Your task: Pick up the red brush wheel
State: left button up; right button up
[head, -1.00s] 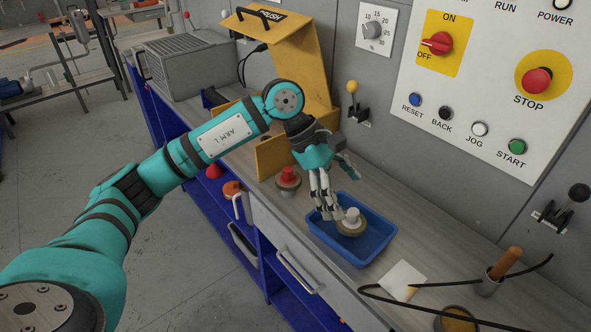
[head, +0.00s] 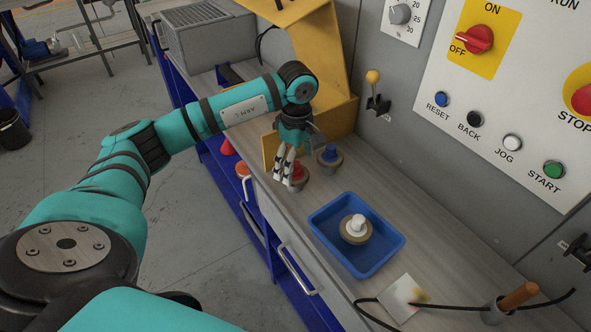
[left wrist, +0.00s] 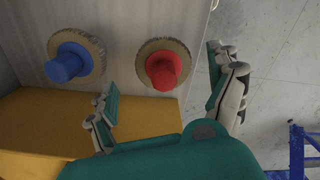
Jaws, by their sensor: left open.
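The red brush wheel (left wrist: 163,70), a red knob on a round bristled disc, stands on the bench. In the head view the red brush wheel (head: 297,172) is partly hidden by my left gripper (head: 284,180). In the left wrist view my left gripper (left wrist: 168,88) is open, with its fingers apart on either side of the red knob. A blue brush wheel (head: 329,160) stands just to the right of the red one. A white-knobbed brush wheel (head: 355,229) lies in a blue tray. My right gripper is not in view.
The blue tray (head: 325,249) sits nearer along the bench (head: 419,207). The yellow guard (head: 338,102) rises close behind the wheels. A white card (head: 402,298), a cable and a wooden-handled tool (head: 511,299) lie at the near end. The control panel wall bounds the right.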

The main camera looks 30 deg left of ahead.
aim_at(296, 179)
pick_arm(q)
jog(key=shift+s+f, duration=0.1)
jog(key=shift+f, duration=0.35)
notch_tip(296, 179, down, 4)
jog(key=shift+s+d+f+p, duration=0.15)
jog(key=shift+f+p, duration=0.1)
jog(key=shift+p, duration=0.8)
jog(key=shift+f, duration=0.3)
jog(key=c, duration=1.3)
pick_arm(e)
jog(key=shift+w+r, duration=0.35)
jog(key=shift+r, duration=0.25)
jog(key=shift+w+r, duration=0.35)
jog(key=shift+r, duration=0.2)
pick_arm(q)
jog(key=shift+c, duration=0.4)
